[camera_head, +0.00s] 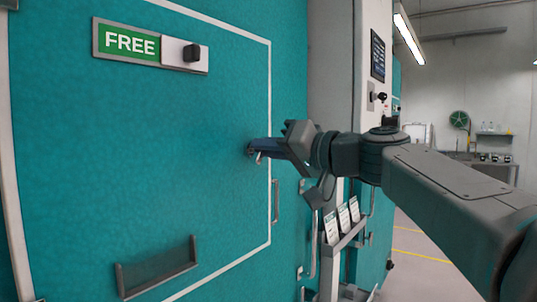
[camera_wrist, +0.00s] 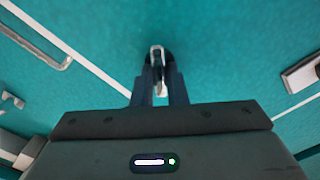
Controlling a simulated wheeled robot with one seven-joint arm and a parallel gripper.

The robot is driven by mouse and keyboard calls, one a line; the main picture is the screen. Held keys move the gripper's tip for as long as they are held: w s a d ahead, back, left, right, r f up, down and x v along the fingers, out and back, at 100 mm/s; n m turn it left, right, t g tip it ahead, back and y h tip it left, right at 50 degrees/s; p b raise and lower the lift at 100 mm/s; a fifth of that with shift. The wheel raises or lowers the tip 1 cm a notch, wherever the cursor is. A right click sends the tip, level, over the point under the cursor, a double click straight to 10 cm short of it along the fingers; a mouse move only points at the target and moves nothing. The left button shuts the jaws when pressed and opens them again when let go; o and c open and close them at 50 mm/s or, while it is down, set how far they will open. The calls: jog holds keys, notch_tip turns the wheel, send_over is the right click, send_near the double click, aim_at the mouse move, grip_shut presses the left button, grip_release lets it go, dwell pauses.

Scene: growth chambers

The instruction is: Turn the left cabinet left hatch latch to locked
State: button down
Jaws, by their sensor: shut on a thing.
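The teal hatch (camera_head: 150,140) fills the left of the head view, with a white outline around it. The hatch latch (camera_wrist: 157,56) is a small metal piece on the teal panel, near the hatch's right edge. In the head view only a small part of the latch (camera_head: 259,158) shows beside the fingers. My gripper (camera_head: 254,149) reaches in from the right and is at the panel. In the wrist view my gripper (camera_wrist: 158,88) has its two dark fingers on either side of the latch, shut on it. The fingers hide part of the latch, so its exact turn is hard to tell.
A green "FREE" sign (camera_head: 130,41) with a dark knob (camera_head: 191,53) is at the top of the hatch. A vertical handle (camera_head: 276,201) and a rack of cards (camera_head: 343,222) are at the right. The floor (camera_head: 415,245) beyond is open.

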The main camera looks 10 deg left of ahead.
jog(key=shift+w+f+m+p, duration=0.1)
jog(key=shift+f+m+p, duration=0.05)
jog(key=shift+m, duration=2.35)
jog(key=shift+f+m+p, duration=0.1)
jog(key=shift+m+p, duration=0.05)
jog(key=shift+m, duration=2.35)
jog(key=c, duration=1.4)
grip_release()
jog(key=shift+c, duration=0.2)
jog(key=b+v, duration=0.1)
jog(key=v, duration=1.3)
jog(key=shift+b, duration=0.35)
